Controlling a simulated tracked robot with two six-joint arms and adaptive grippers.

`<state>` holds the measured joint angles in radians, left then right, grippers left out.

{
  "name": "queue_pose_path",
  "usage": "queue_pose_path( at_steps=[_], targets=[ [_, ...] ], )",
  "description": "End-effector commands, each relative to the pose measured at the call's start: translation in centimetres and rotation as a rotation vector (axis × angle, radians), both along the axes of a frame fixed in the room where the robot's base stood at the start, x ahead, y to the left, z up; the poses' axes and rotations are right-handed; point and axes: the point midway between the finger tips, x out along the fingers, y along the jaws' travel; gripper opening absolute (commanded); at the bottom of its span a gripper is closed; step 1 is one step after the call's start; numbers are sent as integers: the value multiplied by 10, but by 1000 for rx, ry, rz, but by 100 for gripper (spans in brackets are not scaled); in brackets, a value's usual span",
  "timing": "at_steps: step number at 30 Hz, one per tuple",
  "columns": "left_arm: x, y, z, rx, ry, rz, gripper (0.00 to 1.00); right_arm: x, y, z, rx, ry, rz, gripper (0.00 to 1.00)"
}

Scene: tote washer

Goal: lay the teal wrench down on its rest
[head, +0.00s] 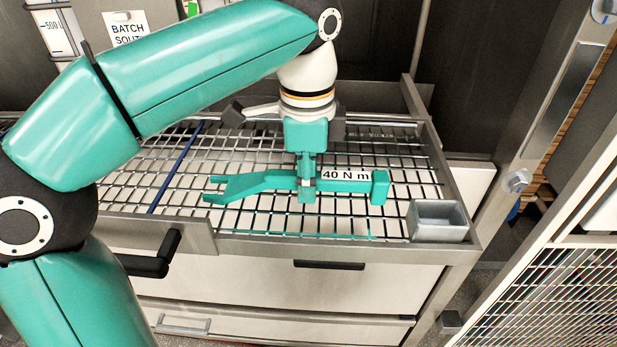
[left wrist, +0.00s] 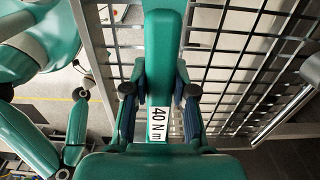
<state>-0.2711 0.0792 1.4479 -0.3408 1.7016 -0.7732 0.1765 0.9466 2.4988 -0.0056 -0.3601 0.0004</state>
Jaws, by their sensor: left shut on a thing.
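The teal wrench (head: 258,184), labelled 40 N m, lies level over the wire rack, its open jaw at the left and its block-shaped end at the right. My left gripper (head: 306,185) points down and is shut on its middle. In the left wrist view the wrench (left wrist: 163,70) runs between the two fingers (left wrist: 160,92). Whether it touches the wires or hangs just above them I cannot tell. I cannot pick out a separate rest. My right gripper (left wrist: 44,92) shows at the left of the left wrist view, open and empty, away from the wrench.
The wire rack (head: 175,172) has a raised metal frame. A small grey open box (head: 438,220) stands at its front right corner. A blue rod (head: 176,166) crosses the rack at left. A metal post (head: 550,110) rises at right.

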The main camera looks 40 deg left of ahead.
Motion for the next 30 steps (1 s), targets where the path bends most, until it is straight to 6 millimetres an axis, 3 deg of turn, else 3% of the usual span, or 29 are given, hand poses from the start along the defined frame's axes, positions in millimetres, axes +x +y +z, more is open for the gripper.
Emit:
queue_pose_path(
  at_steps=[12,30],
  targets=[
    [0,0,-17,0,0,0,0,0,0,-12,0,0,0,40],
    [0,-1,-20,0,0,-1,0,0,0,-13,0,0,0,40]
  ],
)
